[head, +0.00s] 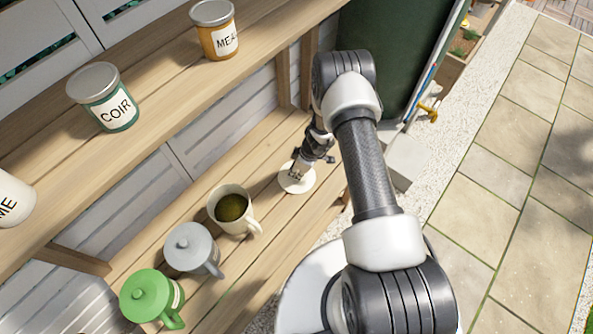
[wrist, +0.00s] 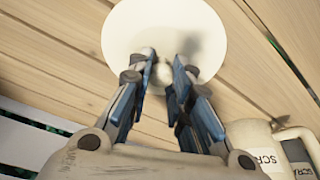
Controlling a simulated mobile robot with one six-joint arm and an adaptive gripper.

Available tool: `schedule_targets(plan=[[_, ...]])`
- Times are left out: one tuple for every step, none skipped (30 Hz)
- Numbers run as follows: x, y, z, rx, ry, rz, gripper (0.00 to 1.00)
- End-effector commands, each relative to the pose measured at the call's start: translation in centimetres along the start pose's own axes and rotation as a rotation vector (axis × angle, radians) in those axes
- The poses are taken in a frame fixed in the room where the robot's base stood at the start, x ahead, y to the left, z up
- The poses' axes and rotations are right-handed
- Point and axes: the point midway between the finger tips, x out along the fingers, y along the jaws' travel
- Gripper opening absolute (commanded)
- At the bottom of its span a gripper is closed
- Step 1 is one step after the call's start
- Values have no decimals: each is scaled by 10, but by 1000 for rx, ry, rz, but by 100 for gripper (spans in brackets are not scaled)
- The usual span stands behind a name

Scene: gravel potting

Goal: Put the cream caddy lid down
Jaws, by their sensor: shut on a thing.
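The cream caddy lid (head: 297,183) is a pale round disc at the right part of the lower bench. It also shows in the wrist view (wrist: 122,30), with a small knob at its middle. My gripper (head: 298,168) is above the lid and shut on its knob; the two fingers flank the knob in the wrist view (wrist: 162,74). The lid looks level and at or just above the planks; I cannot tell if it touches them. The cream caddy (head: 245,222) stands open to the left of the lid, with dark greenish-brown contents inside.
A grey lidded caddy (head: 189,250) and a green lidded caddy (head: 147,294) stand left of the cream one. The upper shelf holds a COIR jar (head: 103,97), an orange jar (head: 216,32) and a white jar (head: 12,199). Bare planks surround the lid.

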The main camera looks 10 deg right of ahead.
Motion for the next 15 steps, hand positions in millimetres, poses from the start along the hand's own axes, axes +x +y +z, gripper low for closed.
schedule_targets(plan=[[1, 0, 0, 0, 0, 0, 0], [2, 0, 0, 0, 0, 0, 0], [3, 0, 1, 0, 0, 0, 0], [4, 0, 1, 0, 0, 0, 0], [4, 0, 1, 0, 0, -1, 0], [3, 0, 1, 1, -1, -1, 21], [3, 0, 1, 1, -1, -1, 23], [3, 0, 1, 1, -1, -1, 25], [3, 0, 1, 1, -1, -1, 28], [2, 0, 1, 1, -1, -1, 30], [2, 0, 1, 1, -1, -1, 32], [2, -1, 1, 0, -1, -1, 35], [2, -1, 1, 0, -1, -1, 37], [2, -1, 1, 0, -1, -1, 39], [2, -1, 1, 0, -1, -1, 39]])
